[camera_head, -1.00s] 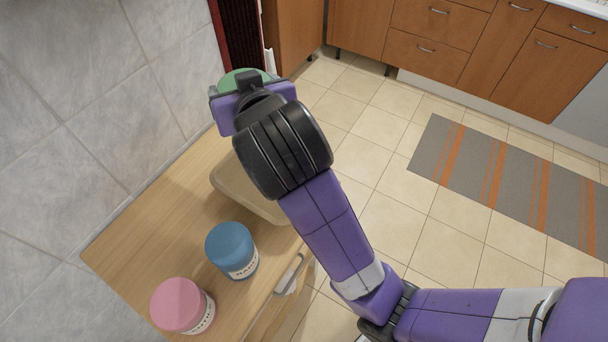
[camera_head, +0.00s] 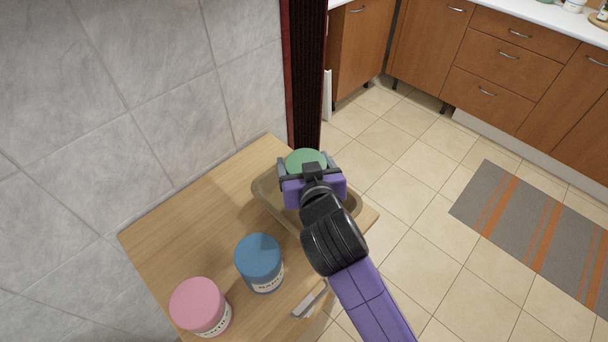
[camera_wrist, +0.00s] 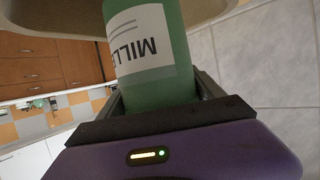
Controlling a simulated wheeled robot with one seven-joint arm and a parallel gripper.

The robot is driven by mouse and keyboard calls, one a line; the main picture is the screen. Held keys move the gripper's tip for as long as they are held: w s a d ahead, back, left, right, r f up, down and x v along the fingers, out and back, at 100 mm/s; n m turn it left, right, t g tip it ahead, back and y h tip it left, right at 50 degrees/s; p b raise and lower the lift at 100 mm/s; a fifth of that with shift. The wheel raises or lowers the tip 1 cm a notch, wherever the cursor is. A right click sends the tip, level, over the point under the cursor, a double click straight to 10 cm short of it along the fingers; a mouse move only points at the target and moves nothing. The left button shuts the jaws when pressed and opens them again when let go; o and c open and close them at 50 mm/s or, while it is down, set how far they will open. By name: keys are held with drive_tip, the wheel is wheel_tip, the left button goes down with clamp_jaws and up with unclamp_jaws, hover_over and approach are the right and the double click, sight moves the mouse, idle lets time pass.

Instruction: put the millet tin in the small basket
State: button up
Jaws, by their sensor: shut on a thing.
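The millet tin (camera_wrist: 150,50) is green with a white label reading "MILL", upside down in the wrist view. My gripper (camera_wrist: 165,100) is shut on it, one finger on each side. In the head view the tin's green top (camera_head: 305,160) shows between the fingers of my gripper (camera_head: 309,172). The small basket (camera_head: 266,196) is beige and stands at the far end of the wooden top. My gripper and the tin are over the basket in the head view and hide much of its inside. I cannot tell how high the tin is above its floor.
A blue tin (camera_head: 259,262) and a pink tin (camera_head: 200,305) stand on the wooden cabinet top (camera_head: 190,235), nearer than the basket. A tiled wall (camera_head: 150,90) bounds the left side. The tiled floor to the right is open, with a striped rug (camera_head: 530,225).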

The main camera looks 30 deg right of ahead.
drive_tip(key=shift+f, duration=2.15)
drive_tip(key=shift+f, duration=0.15)
drive_tip(key=o, duration=1.9)
drive_tip(key=shift+s, duration=0.15)
drive_tip(key=b+v, duration=0.1)
drive_tip(key=v, duration=1.1)
